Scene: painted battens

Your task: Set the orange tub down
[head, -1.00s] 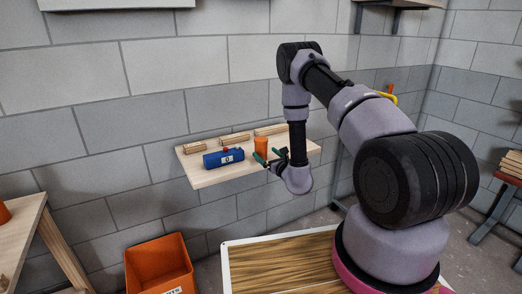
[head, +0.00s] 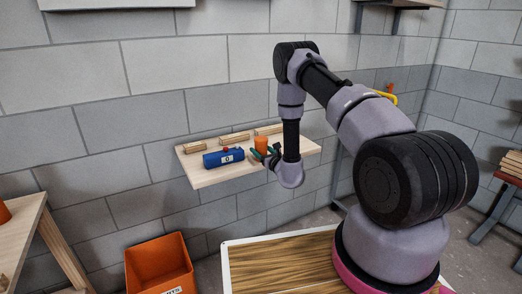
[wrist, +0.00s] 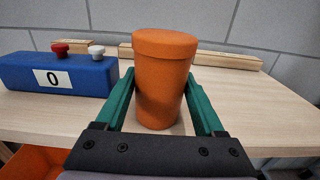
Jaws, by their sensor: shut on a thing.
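The orange tub (head: 261,142) is upright over the pale wooden shelf (head: 212,178), to the right of a blue box. In the wrist view the tub (wrist: 160,85) stands between the two green fingers of my gripper (wrist: 161,76), which are shut on its sides. In the head view my gripper (head: 266,154) covers the lower part of the tub. The tub's base looks at or very near the shelf top; I cannot tell whether it touches.
The blue box (head: 223,158), marked 0, has a red knob (wrist: 60,49) and a white knob (wrist: 96,52). Wooden battens (head: 235,138) lie along the shelf's back by the wall. Bare shelf lies right of the tub. An orange bin (head: 158,262) stands below.

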